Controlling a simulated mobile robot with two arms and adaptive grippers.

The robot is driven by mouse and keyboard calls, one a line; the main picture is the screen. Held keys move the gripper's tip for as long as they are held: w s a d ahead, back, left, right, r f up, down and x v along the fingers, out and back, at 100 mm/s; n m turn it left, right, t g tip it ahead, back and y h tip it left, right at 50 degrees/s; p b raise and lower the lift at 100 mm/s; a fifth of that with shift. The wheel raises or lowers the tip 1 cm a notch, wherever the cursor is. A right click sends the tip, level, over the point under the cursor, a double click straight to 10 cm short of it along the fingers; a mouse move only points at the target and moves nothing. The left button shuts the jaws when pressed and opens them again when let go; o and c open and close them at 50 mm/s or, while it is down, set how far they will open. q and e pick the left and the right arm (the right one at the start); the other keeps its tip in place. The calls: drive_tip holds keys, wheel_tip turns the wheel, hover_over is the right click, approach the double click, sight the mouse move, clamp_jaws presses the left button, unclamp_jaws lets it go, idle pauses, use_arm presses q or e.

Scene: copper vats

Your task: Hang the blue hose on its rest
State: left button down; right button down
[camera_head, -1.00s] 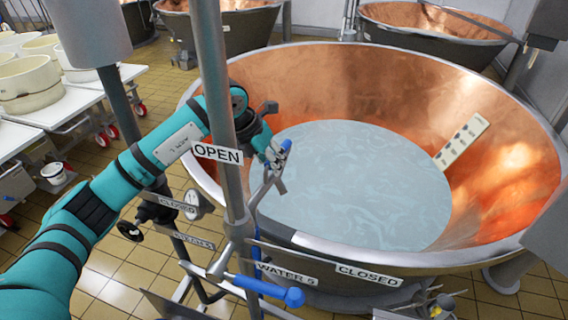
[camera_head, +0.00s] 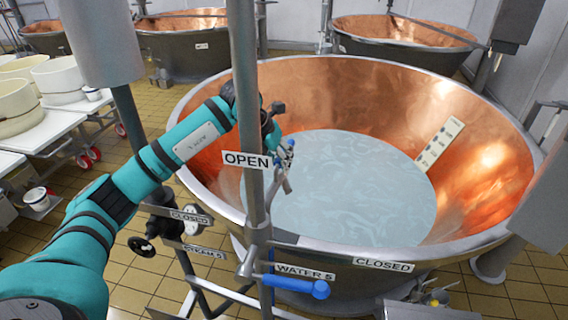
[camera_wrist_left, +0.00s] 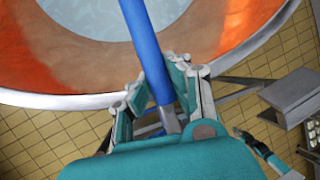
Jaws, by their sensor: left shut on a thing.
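My left gripper (camera_head: 286,158) is over the near left part of the large copper vat (camera_head: 390,85), just right of an upright metal pipe. It is shut on the blue hose. In the left wrist view the hose (camera_wrist_left: 146,50) runs as a straight blue length between the fingers (camera_wrist_left: 162,98), with a metal end piece (camera_wrist_left: 169,122) close to the palm. In the head view only a small blue part shows at the gripper. The vat holds pale liquid (camera_head: 350,190). I cannot make out the hose's rest. My right gripper is not in view.
The upright pipe (camera_head: 247,110) stands between me and the vat, with an OPEN sign (camera_head: 246,160). A blue-handled valve lever (camera_head: 297,286) and a WATER 5 sign (camera_head: 305,272) are low in front. White tables with tubs (camera_head: 62,78) stand at left. More vats (camera_head: 185,45) are behind.

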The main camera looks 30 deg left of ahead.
use_arm(q)
wheel_tip(320, 180, up, 14)
drive_tip(key=p, duration=0.9)
drive_tip(key=shift+f, duration=0.1)
idle(0.6)
drive_tip(key=shift+s, duration=0.1)
